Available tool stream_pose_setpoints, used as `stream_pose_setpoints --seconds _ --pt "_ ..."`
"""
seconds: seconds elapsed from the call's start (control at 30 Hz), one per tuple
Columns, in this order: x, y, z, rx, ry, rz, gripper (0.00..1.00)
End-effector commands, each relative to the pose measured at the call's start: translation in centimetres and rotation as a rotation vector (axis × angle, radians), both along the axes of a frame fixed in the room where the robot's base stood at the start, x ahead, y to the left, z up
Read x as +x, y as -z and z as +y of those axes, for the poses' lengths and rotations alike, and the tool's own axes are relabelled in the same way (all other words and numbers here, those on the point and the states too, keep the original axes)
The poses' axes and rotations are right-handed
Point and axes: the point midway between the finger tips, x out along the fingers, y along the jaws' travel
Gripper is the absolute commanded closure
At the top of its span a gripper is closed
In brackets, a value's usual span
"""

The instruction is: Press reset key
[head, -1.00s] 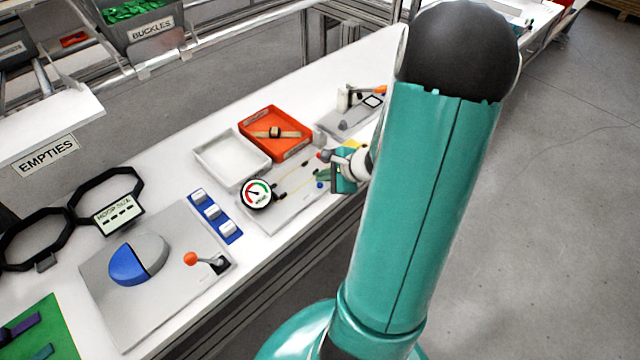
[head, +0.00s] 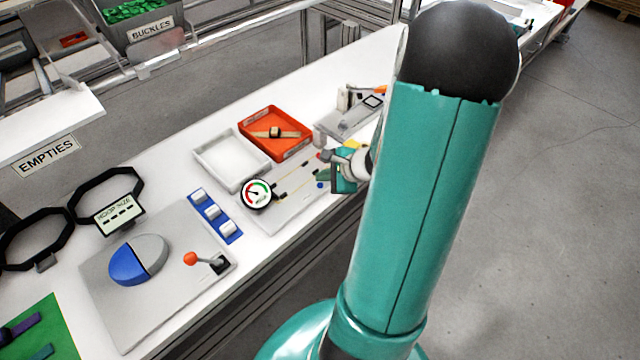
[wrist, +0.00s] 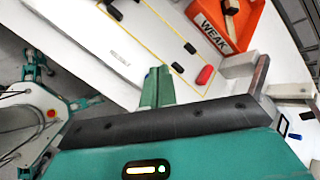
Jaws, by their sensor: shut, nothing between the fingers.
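A pale panel with yellow lines (head: 283,205) lies on the bench, and it also fills the upper middle of the wrist view (wrist: 150,45). In the wrist view it carries a red key (wrist: 205,75), black pieces (wrist: 190,48) and a small label that I cannot read surely. I cannot tell which piece is the reset key. My gripper (wrist: 157,70) is shut and empty, its green fingertips over the panel's near part. In the head view my gripper (head: 324,175) shows at the panel's right end, partly hidden by my arm. I cannot tell whether the fingertips touch anything.
A round gauge (head: 256,194) stands at the panel's left end. A white tray (head: 208,155) and an orange bin (head: 290,116) sit behind it.

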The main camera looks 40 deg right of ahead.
Motion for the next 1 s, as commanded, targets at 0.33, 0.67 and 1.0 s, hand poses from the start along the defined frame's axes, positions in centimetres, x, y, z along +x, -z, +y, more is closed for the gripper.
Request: stream_pose_setpoints --seconds 0.33,0.67,1.0 --pt "0.00 0.00 0.00 0.000 0.000 0.000 1.00" --pt "-0.01 0.57 0.00 0.000 -0.001 0.001 1.00" --pt "-0.01 0.85 -0.02 0.000 0.000 0.000 1.00"
